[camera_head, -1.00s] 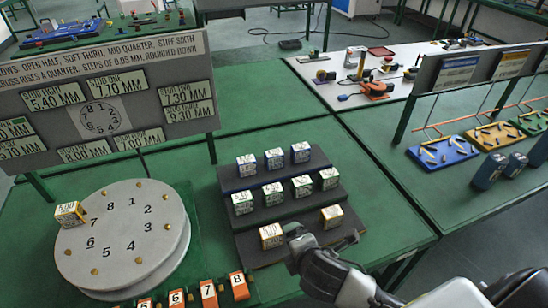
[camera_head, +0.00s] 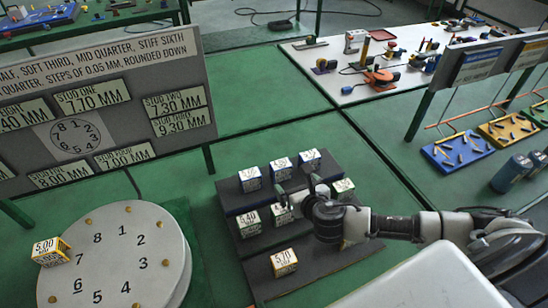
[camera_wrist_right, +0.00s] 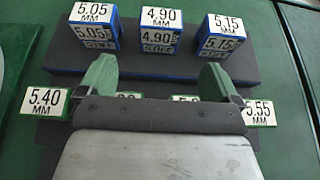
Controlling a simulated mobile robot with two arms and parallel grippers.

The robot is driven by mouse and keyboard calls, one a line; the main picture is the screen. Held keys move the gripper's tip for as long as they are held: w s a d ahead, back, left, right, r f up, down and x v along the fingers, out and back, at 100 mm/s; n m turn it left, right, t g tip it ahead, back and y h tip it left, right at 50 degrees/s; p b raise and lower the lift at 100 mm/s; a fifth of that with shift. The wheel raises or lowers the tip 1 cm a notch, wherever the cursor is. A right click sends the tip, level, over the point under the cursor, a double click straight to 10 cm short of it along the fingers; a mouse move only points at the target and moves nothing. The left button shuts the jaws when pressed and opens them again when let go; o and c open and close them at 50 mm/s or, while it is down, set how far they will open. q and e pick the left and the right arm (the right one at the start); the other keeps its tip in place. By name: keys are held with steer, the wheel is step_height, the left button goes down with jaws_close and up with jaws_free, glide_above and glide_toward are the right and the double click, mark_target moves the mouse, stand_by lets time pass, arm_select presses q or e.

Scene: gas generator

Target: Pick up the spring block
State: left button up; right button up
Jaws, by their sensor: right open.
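The spring blocks are small labelled cubes. The back step holds blue-sided blocks 5.05 (camera_wrist_right: 92,30), 4.90 (camera_wrist_right: 148,30) and 5.15 (camera_wrist_right: 222,38). The middle step holds green-sided blocks 5.40 (camera_wrist_right: 45,102) and 5.55 (camera_wrist_right: 258,112) at its ends. A yellow-sided 5.70 block (camera_head: 284,262) sits on the front step. My left gripper is out of view.
A round numbered dial (camera_head: 115,250) stands at left with a yellow-sided 5.00 block (camera_head: 50,251) on its edge. A sign board (camera_head: 100,105) stands behind. Green table surface (camera_head: 260,90) is clear behind the rack (camera_head: 232,200).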

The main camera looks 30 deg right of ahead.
mark_target(284, 172)
steer(key=x, duration=0.4)
steer(key=shift+w, duration=0.25)
steer(key=shift+w+f, duration=0.15)
steer(key=shift+w, duration=0.1)
steer(key=x, duration=0.4)
steer(key=shift+w+p, duration=0.15)
steer(key=shift+p, duration=0.15)
steer(key=shift+w+f, duration=0.25)
steer(key=shift+w, duration=0.2)
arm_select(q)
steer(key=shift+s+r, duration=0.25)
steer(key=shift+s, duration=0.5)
arm_select(e)
steer(key=shift+d, duration=0.1)
steer(key=shift+s, duration=0.1)
steer(key=c, duration=1.2)
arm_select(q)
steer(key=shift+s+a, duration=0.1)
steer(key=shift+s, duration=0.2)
arm_select(e)
steer(key=shift+r, duration=0.15)
